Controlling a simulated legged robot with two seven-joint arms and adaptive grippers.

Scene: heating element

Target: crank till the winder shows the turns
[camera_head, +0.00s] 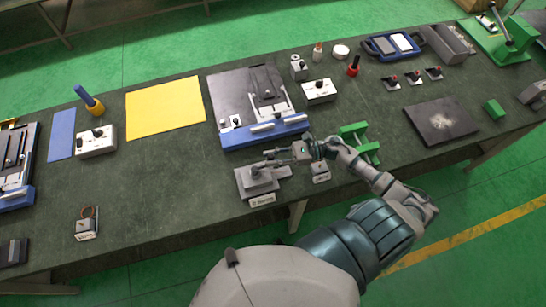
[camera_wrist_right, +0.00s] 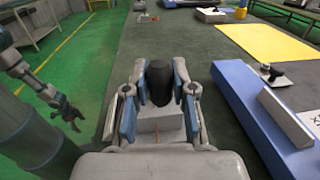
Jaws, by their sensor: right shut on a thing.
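The winder (camera_head: 258,178) is a grey block on a base with a label at the table's front edge. My right gripper (camera_head: 272,158) is over it, its arm coming from the right. In the right wrist view my right gripper (camera_wrist_right: 159,88) is shut on a dark rounded knob (camera_wrist_right: 158,78), which looks like the crank handle. The grey winder body (camera_wrist_right: 160,122) shows below and behind the fingers. A small labelled grey box (camera_head: 320,172) stands right of the winder; no turn count is readable. My left gripper (camera_wrist_right: 68,115) hangs off the table, fingers spread and empty.
A blue-edged fixture (camera_head: 262,137) stands just behind the winder. A green stand (camera_head: 360,142) is close to the right, by my forearm. A yellow sheet (camera_head: 165,107) lies at the back left.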

